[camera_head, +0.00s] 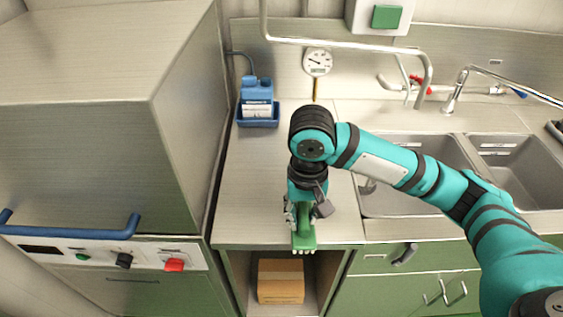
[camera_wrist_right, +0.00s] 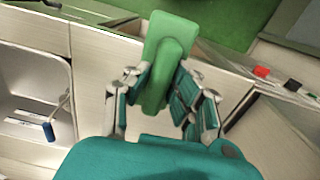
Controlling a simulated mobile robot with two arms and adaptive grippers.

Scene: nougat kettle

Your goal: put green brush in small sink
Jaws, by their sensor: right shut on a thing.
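The green brush (camera_head: 303,238) is held by my right gripper (camera_head: 303,214), whose fingers close on it from both sides. It is near the front edge of the counter, left of the sinks. In the right wrist view the brush (camera_wrist_right: 166,62) stands out between the fingers (camera_wrist_right: 155,95). Two steel basins are set in the counter: a left sink (camera_head: 400,205) and a right sink (camera_head: 520,160). My right arm hides part of both, and the right one is cut by the picture edge, so their sizes are hard to compare. My left gripper is not in view.
A blue bottle (camera_head: 257,98) stands in a blue tray (camera_head: 258,122) at the back. A tap (camera_head: 452,98) rises behind the sinks. A pipe rail (camera_head: 340,44) runs above the counter. A tall steel machine (camera_head: 100,130) bounds the left. A cardboard box (camera_head: 281,280) sits below.

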